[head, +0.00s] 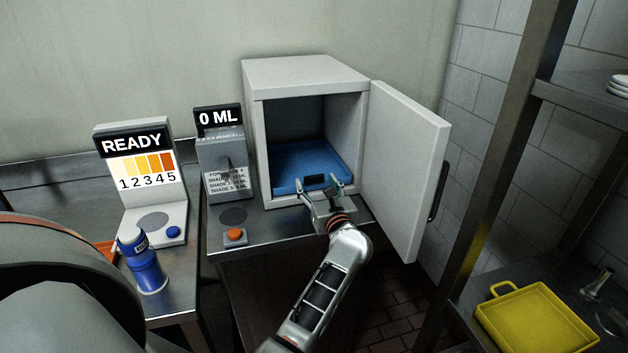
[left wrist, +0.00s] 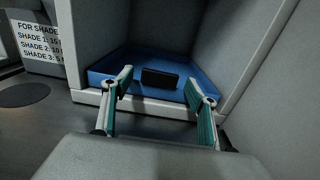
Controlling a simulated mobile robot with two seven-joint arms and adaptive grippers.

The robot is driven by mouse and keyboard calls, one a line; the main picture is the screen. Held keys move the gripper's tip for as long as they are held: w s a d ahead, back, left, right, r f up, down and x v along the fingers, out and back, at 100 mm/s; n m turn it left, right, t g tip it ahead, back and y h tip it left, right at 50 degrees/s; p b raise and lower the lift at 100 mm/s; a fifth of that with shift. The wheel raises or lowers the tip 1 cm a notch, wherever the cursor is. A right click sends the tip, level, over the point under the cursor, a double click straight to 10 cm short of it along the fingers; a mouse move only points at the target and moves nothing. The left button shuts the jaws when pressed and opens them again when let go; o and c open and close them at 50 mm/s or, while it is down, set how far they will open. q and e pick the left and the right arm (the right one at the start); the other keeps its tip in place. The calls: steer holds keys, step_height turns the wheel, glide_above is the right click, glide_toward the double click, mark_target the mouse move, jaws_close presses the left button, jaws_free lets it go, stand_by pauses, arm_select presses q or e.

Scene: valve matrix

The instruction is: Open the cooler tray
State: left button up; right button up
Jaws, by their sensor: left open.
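The cooler (head: 300,75) is a white box on the metal counter, with its door (head: 405,165) swung open to the right. Inside on its floor sits the blue tray (head: 295,158), with a dark handle (head: 315,180) on its front. In the left wrist view the blue tray (left wrist: 110,69) and its dark handle (left wrist: 160,78) lie straight ahead. My left gripper (head: 320,186) is open at the cooler's front opening. Its fingers (left wrist: 160,85) appear on either side of the handle with space between, and contact cannot be told. My right gripper is not in view.
Left of the cooler stand a dispenser reading 0 ML (head: 222,160) with an orange button (head: 235,235), and a READY display (head: 140,180). A blue bottle (head: 147,265) stands at the front left. A metal shelf with a yellow tray (head: 535,320) is at right.

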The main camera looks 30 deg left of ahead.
arm_select(q)
steer(key=shift+x, duration=1.45)
steer(key=c, duration=1.6)
